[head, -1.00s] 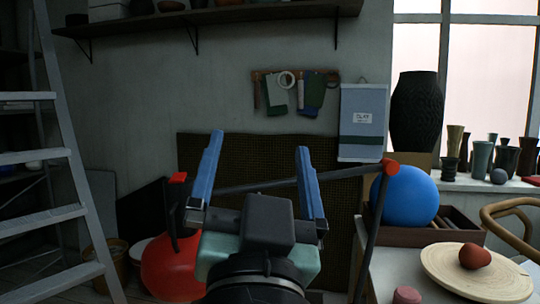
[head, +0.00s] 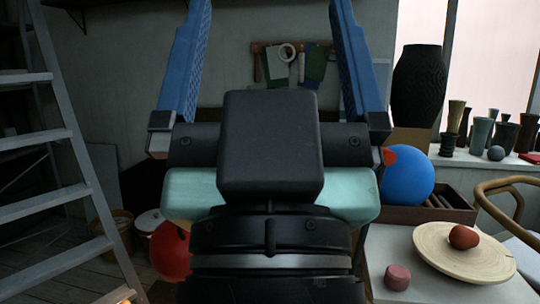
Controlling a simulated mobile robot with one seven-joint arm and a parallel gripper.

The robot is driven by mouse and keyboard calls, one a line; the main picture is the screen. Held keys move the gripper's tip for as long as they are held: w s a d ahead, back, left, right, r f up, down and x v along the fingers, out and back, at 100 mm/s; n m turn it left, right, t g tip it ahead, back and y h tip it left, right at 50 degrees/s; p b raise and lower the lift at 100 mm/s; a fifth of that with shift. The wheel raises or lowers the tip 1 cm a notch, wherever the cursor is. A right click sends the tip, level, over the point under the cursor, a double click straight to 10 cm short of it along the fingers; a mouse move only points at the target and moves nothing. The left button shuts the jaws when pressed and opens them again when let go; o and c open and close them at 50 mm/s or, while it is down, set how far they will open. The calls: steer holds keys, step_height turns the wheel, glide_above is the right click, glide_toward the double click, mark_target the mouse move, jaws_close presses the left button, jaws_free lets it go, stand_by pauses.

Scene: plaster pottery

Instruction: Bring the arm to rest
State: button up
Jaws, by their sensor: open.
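My gripper (head: 270,20) fills the middle of the head view, pointing up and away from me. Its two blue fingers stand wide apart, and nothing is between them. The fingertips reach the top edge of the picture. The dark wrist and pale green housing below it hide much of the wall and floor behind. The gripper appears to touch nothing.
At right, a table holds a round wooden board (head: 440,262) with a dark red lump (head: 463,237), a pink piece (head: 397,277), and a blue ball (head: 406,175) by a tray. A ladder (head: 60,150) stands left. A red round object (head: 170,252) is low behind my arm.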

step_height(320, 180, up, 26)
steer(key=p, duration=2.3)
steer(key=shift+f, duration=0.15)
